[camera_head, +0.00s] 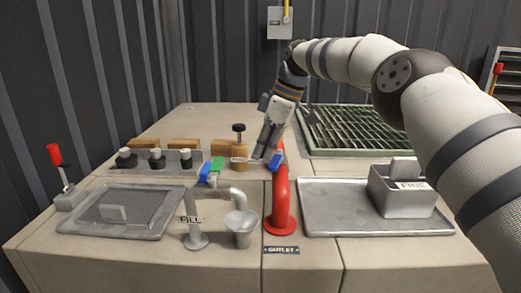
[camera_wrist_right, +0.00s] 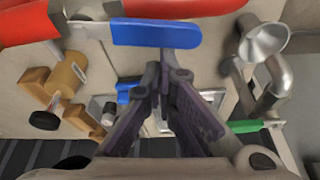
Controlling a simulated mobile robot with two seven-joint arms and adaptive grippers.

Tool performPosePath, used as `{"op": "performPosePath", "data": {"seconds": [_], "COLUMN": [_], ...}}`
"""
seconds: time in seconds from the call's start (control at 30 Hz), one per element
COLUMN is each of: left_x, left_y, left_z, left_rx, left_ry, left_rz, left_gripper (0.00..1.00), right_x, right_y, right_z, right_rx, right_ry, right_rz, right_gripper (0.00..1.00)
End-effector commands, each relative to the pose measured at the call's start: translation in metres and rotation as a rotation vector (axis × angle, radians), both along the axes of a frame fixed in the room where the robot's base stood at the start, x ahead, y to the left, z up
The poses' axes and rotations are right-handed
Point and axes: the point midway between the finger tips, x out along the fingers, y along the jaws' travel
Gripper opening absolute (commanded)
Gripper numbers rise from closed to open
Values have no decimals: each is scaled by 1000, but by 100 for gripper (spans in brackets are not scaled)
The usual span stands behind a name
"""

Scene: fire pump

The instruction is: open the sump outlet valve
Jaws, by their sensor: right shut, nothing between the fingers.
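My right gripper (camera_head: 264,154) reaches down from the upper right, shut and empty, close beside a blue lever handle (camera_head: 275,161) at the red outlet pipe (camera_head: 281,205). In the right wrist view the shut fingertips (camera_wrist_right: 176,60) lie just below this long blue handle (camera_wrist_right: 168,32), with the red pipe (camera_wrist_right: 180,7) behind it. I cannot tell whether they touch. The pipe stands behind an "OUTLET" plate (camera_head: 281,250). Another blue handle (camera_head: 205,172) and a green handle (camera_head: 216,165) lie to the left. No readable label names the sump outlet valve. My left gripper is not in view.
A brass valve with a black knob (camera_head: 239,157) stands just left of the gripper. The grey fill pipe (camera_head: 194,225) and funnel (camera_head: 241,226) stand in front. A green grate (camera_head: 355,130) lies behind, and a metal tray (camera_head: 335,205) with a tin (camera_head: 402,195) is right.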

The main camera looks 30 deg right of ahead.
Motion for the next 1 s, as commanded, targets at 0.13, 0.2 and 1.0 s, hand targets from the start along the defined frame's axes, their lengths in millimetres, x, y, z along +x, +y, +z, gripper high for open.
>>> {"op": "performPosePath", "data": {"seconds": [0.13, 0.2, 1.0], "left_x": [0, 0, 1], "left_y": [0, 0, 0], "left_z": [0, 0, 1], "left_rx": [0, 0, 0], "left_ry": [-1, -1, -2], "left_rz": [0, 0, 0], "left_gripper": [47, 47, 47], "right_x": [-3, -4, -6], "right_y": [-1, -2, -3], "right_z": [0, 0, 0], "right_rx": [0, -1, -1], "right_ry": [0, 1, 1], "right_rz": [53, 51, 49], "right_gripper": [0, 0, 0]}}
